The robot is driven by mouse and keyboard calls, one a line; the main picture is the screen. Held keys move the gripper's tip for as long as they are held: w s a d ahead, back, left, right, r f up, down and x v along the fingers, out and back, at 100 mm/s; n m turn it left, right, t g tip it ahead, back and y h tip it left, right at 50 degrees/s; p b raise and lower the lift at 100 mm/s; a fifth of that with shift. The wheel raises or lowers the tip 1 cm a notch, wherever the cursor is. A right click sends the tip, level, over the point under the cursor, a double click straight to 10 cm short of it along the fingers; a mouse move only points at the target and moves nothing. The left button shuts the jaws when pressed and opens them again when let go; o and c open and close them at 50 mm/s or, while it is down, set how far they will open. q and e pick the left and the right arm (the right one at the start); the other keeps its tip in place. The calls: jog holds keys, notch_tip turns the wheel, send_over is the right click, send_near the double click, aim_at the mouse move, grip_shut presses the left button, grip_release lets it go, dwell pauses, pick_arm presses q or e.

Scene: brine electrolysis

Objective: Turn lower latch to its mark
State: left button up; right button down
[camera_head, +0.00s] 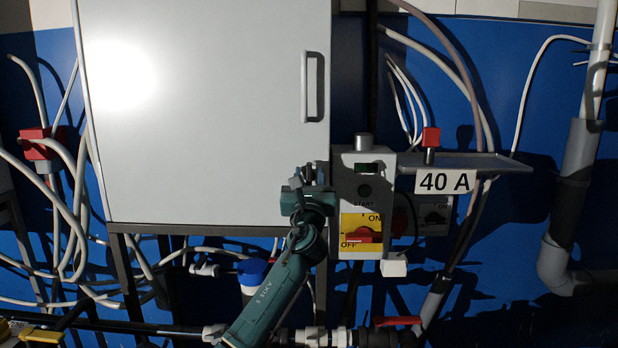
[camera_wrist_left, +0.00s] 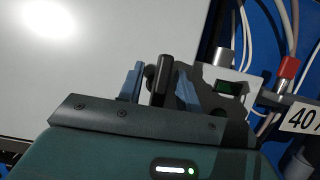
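My left gripper (camera_head: 309,180) is at the lower right edge of the grey cabinet door (camera_head: 200,150). In the left wrist view its two blue fingers (camera_wrist_left: 159,84) stand apart, one on each side of an upright dark bar (camera_wrist_left: 163,78), which looks like the lower latch. A gap shows between the bar and the left finger; whether the right finger touches it I cannot tell. In the head view the gripper mostly hides the latch. I cannot make out the latch's mark. My right gripper is not in view.
A switch box (camera_head: 364,190) with a yellow and red ON/OFF switch stands close right of the gripper. A grey shelf with a "40 A" sign (camera_head: 444,181) is farther right. The door handle (camera_head: 315,87) is above. Pipes with a red lever (camera_head: 397,321) run below.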

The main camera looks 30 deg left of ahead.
pick_arm(q)
jog(key=shift+c, duration=0.3)
jog(key=c, duration=0.4)
grip_shut()
